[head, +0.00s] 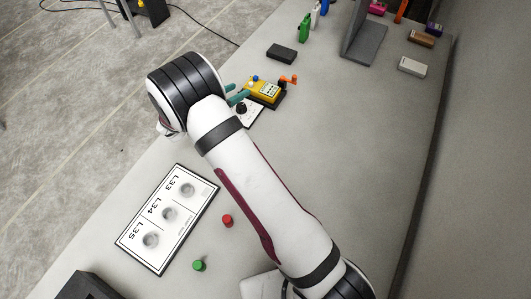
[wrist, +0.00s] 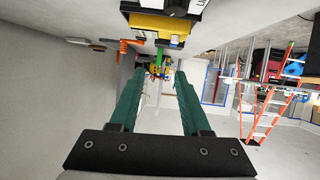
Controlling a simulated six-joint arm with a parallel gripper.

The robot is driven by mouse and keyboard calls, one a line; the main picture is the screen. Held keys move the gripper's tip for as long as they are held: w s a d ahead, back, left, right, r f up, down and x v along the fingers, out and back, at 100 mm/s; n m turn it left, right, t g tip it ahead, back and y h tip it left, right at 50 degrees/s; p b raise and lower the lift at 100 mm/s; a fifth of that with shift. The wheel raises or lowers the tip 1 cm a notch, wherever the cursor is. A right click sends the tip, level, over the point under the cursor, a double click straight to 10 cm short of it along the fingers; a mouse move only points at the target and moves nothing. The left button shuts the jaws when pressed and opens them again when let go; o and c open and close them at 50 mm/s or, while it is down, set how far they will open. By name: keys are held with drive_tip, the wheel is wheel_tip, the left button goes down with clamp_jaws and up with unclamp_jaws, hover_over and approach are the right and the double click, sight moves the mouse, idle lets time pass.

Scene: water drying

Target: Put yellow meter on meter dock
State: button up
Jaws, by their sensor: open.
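The yellow meter (head: 264,88) lies in the upper middle of the head view, with a light face and an orange part at its right end. A dark base shows along its lower edge; I cannot tell whether this is the meter dock. A yellow body (wrist: 160,22), probably the meter, shows at the top edge of the wrist view, outside the jaws. My gripper (head: 236,93) has teal fingers and is just left of the meter, apart or touching I cannot tell. In the wrist view my gripper (wrist: 160,76) is open, with nothing held between its fingers.
A dark block (head: 281,53) lies beyond the meter. A grey stand (head: 364,43) and small coloured items stand farther back. A white panel (head: 168,219) with three round spots, a red button (head: 227,221) and a green button (head: 199,265) lie nearer. The table's right side is clear.

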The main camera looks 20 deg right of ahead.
drive_tip(key=s+d+r+g+y, duration=0.1)
drive_tip(key=s+d+r+g, duration=0.4)
drive_tip(key=s, duration=0.5)
drive_tip(key=s+d+r+g+y, duration=0.1)
drive_tip(key=s+d+r+g, duration=0.2)
drive_tip(key=s+d+r, duration=0.5)
drive_tip(key=s+a+n+y, duration=0.1)
drive_tip(key=s+a+y, duration=0.4)
drive_tip(key=s, duration=0.5)
drive_tip(key=s+a+n+y, duration=0.2)
drive_tip(key=s+a+y, duration=0.2)
drive_tip(key=s+a, duration=0.5)
drive_tip(key=shift+s+f+n+g+y, duration=0.2)
drive_tip(key=shift+s+n+g+y, duration=0.15)
drive_tip(key=shift+s, duration=0.65)
